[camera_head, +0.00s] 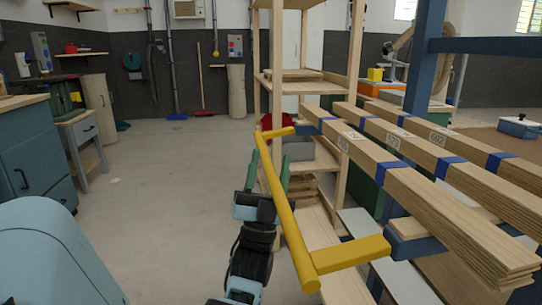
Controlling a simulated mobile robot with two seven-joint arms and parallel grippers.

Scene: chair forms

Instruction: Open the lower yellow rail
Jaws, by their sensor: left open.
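A yellow rail (286,220) runs lengthwise along the left side of the timber rack. A short yellow arm at each end joins it to the rack, the near one at the right and the far one at the back. My left gripper (268,168) is open, with one green fingertip showing on each side of the rail in the picture. The rail partly covers the gripper, and I cannot tell whether they touch. Only one yellow rail is in view. My right gripper is not in view.
Stacked wooden boards (430,195) with blue bands lie on the rack at the right. A wooden shelf unit (277,60) stands just behind the rail. A blue cabinet (30,150) and a small grey table (82,130) stand at the left. The concrete floor (160,190) between is clear.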

